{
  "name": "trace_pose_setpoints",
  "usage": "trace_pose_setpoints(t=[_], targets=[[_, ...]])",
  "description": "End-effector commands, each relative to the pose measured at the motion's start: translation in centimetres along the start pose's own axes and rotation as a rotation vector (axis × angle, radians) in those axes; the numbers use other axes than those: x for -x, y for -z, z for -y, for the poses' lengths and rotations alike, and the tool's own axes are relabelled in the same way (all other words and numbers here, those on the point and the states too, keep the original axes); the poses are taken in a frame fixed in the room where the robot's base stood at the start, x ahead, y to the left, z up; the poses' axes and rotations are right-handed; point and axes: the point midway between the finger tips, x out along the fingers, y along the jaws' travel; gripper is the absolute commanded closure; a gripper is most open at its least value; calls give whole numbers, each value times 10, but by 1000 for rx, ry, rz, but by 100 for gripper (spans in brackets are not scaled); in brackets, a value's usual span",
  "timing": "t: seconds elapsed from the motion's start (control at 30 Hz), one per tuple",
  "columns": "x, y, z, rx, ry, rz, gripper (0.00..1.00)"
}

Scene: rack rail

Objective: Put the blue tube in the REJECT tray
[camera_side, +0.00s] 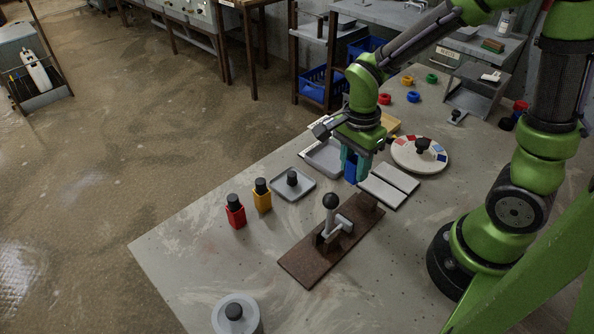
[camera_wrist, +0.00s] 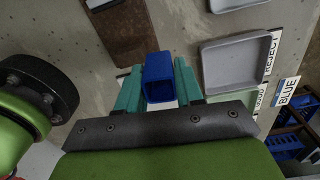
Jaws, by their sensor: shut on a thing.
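My gripper (camera_side: 356,160) has its two teal fingers shut on the blue tube (camera_side: 350,171), which hangs between them. In the wrist view the blue tube (camera_wrist: 158,77) sits between the fingertips with its open square end showing. The REJECT tray (camera_wrist: 273,52) is a shallow grey tray with its label at its right, and it looks empty. It lies right of the tube in the wrist view. In the side view the grey tray (camera_side: 316,166) is just left of my gripper, partly hidden by it. I cannot tell the tube's exact height above the table.
A brown base with a lever (camera_side: 300,262) is in front. White plates (camera_side: 388,186) and a round dial (camera_side: 420,155) lie right. A greenish tray (camera_wrist: 285,118) adjoins REJECT.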

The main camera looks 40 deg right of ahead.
Motion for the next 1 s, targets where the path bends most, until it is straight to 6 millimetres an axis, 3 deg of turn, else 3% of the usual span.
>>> trace_pose_setpoints(t=[0.03,0.2,0.4,0.63,1.0], targets=[[-1,9,20,-16,-2,1,86],[2,38,77,-6,8,3,86],[14,53,113,62,33,0,86],[9,52,114,102,30,0,86],[-26,51,114,101,28,1,86]])
